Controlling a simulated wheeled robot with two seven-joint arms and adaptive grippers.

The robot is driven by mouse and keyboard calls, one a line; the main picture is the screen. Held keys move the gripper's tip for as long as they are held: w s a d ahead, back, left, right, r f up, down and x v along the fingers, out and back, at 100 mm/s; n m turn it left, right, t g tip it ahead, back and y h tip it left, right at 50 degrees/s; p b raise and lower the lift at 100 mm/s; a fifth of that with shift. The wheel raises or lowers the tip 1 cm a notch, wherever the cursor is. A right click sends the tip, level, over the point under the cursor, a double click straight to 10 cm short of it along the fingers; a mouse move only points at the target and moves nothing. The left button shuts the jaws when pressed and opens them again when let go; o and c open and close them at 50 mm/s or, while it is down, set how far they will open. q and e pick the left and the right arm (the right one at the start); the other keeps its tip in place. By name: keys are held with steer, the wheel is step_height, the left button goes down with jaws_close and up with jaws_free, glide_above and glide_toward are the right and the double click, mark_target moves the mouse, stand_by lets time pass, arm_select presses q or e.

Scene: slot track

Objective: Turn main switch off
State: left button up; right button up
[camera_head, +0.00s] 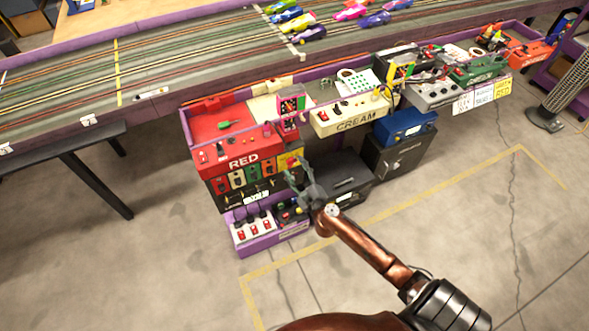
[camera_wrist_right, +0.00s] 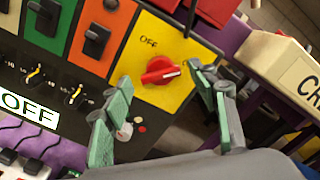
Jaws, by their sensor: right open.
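The main switch is a red rotary knob (camera_wrist_right: 160,70) on a yellow panel (camera_wrist_right: 142,40) in the right wrist view. Its white pointer mark faces right, and the word OFF is printed above and left of it. In the head view the yellow panel (camera_head: 285,160) is at the right end of the red console's front, and the gripper partly covers it there. My right gripper (camera_head: 297,168) is open and empty in front of this panel. In the right wrist view its green-padded fingers (camera_wrist_right: 160,80) stand on either side of the knob, with no clear contact.
Black toggle switches sit on green and orange panels left of the knob. A white OFF label (camera_wrist_right: 29,106) is below them. The cream console (camera_head: 350,117) stands right of the red console (camera_head: 228,133). A black box (camera_head: 345,180) is under it. Open floor lies in front.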

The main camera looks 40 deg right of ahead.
steer(key=c, duration=1.2)
steer(key=shift+o, duration=0.2)
steer(key=shift+a+r+n+p, duration=0.1)
steer(key=shift+r+n+p, duration=0.1)
steer(key=shift+n+p, duration=0.8)
steer(key=n+p, duration=0.2)
steer(key=shift+p, duration=0.3)
steer(key=n+p, duration=0.4)
steer(key=n, duration=0.3)
steer(key=shift+f, duration=0.1)
steer(key=n+p, duration=0.1)
steer(key=n, duration=0.2)
steer(key=shift+n+p, duration=0.3)
steer(key=shift+n, duration=0.1)
arm_select(q)
steer(key=s+a+f, duration=0.1)
steer(key=s+f, duration=0.3)
steer(key=s, duration=0.4)
steer(key=s+a+f, duration=0.2)
steer(key=s+f, duration=0.2)
steer(key=s, duration=0.5)
steer(key=shift+m+p, duration=0.4)
arm_select(e)
steer(key=shift+f+n, duration=0.1)
steer(key=shift+n, duration=1.4)
arm_select(q)
steer(key=shift+s+d, duration=0.1)
